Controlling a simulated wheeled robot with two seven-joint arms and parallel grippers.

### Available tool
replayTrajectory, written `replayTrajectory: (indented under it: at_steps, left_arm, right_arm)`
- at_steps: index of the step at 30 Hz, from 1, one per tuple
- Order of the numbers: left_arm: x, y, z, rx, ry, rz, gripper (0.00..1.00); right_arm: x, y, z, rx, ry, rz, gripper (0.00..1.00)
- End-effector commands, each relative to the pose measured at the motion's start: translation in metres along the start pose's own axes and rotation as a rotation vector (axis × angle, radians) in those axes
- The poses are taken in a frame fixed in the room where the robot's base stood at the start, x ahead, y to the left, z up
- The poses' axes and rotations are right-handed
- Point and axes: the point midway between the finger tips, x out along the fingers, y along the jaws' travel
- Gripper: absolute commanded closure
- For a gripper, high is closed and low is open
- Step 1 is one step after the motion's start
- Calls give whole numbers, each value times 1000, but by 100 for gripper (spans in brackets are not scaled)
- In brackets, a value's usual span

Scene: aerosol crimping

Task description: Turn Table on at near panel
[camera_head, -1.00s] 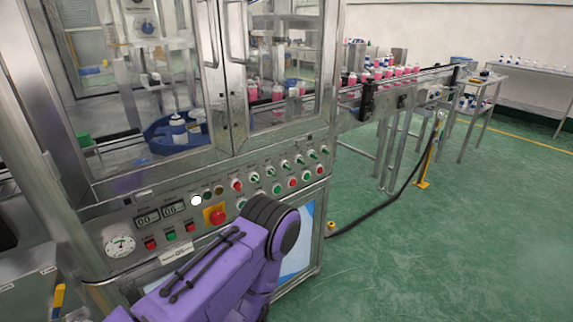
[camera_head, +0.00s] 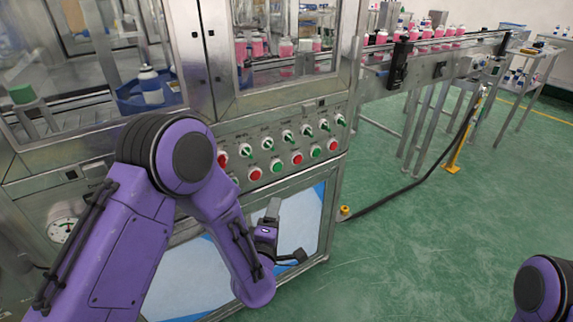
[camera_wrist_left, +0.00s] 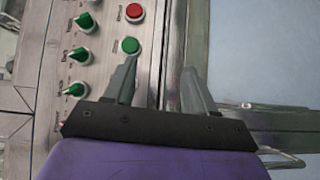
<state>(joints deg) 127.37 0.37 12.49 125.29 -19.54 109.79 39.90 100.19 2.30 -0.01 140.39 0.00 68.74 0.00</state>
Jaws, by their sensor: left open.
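The near panel (camera_head: 240,176) is a metal strip with a row of green-and-white knobs (camera_head: 307,130) above a row of red and green buttons (camera_head: 277,167). Its labels are too small to read, so I cannot tell which control is Table. My left gripper (camera_head: 273,207) is open and empty, just below the button row. In the left wrist view, the open fingers (camera_wrist_left: 160,75) are near a green button (camera_wrist_left: 130,45), with a red button (camera_wrist_left: 133,12) beyond it and green knobs (camera_wrist_left: 80,54) to the left. My left arm hides the panel's left part.
Behind the glass doors is a blue turntable (camera_head: 127,100) with a bottle (camera_head: 150,84) on it. A conveyor (camera_head: 437,52) carrying pink bottles runs to the right. A black cable lies on the green floor (camera_head: 420,240), which is largely clear.

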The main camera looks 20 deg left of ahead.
Motion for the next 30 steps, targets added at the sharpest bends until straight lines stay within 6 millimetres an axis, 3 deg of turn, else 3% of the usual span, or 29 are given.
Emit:
replayTrajectory:
  at_steps: [1,3,7,21,30]
  left_arm:
    - [15,26,10,-152,4,140,45]
    - [24,66,16,-325,-6,277,45]
    - [34,102,18,-456,-20,373,45]
    - [118,133,10,-450,-17,367,45]
    - [125,134,10,-449,-16,366,45]
  right_arm:
    - [21,-2,8,0,0,0,57]
    - [27,-3,11,0,1,-1,57]
    - [25,-3,10,0,1,-1,57]
    - [10,-2,4,0,2,-1,57]
    - [10,-2,4,0,1,-1,57]
